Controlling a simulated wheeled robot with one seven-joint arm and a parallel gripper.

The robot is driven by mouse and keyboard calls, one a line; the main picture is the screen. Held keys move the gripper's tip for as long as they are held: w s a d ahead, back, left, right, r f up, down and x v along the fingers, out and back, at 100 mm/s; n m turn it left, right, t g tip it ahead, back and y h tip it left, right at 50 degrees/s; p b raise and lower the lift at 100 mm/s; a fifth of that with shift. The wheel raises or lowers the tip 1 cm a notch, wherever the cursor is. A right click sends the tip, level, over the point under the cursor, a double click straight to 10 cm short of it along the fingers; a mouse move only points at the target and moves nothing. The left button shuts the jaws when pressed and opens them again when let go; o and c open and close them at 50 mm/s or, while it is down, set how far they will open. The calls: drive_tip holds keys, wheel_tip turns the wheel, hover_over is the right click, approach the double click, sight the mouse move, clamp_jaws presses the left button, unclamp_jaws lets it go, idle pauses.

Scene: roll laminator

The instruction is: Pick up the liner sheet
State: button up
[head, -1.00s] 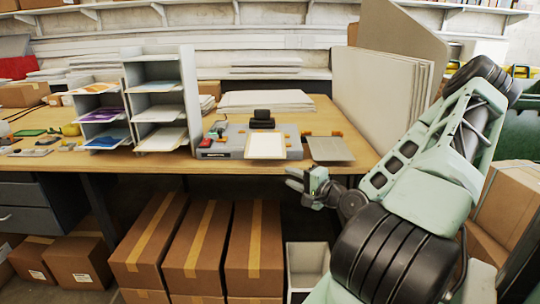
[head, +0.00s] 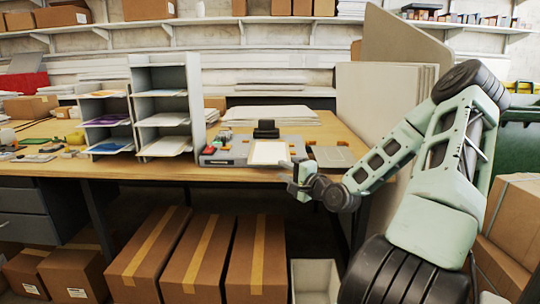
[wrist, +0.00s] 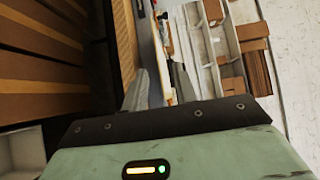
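A pale sheet with a tan border (head: 270,152), which looks like the liner sheet, lies on the front of the grey laminator (head: 233,150) near the table's front edge. My gripper (head: 288,176) is just in front of the table edge, below and slightly right of this sheet in the head view, apart from it. In the wrist view, the fingers of my gripper (wrist: 160,78) stand apart with nothing between them, and the table edge shows beyond.
A tray rack (head: 200,95) with coloured sheets stands left. Large boards (head: 385,110) lean at the right. Cardboard boxes (head: 205,255) and an open white bin (head: 316,280) are under the table (head: 60,168).

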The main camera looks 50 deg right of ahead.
drive_tip(key=w, duration=0.5)
drive_tip(key=w+d, duration=0.1)
drive_tip(key=w, duration=0.2)
drive_tip(key=shift+w+f, duration=0.15)
drive_tip(key=shift+f, duration=0.15)
clamp_jaws()
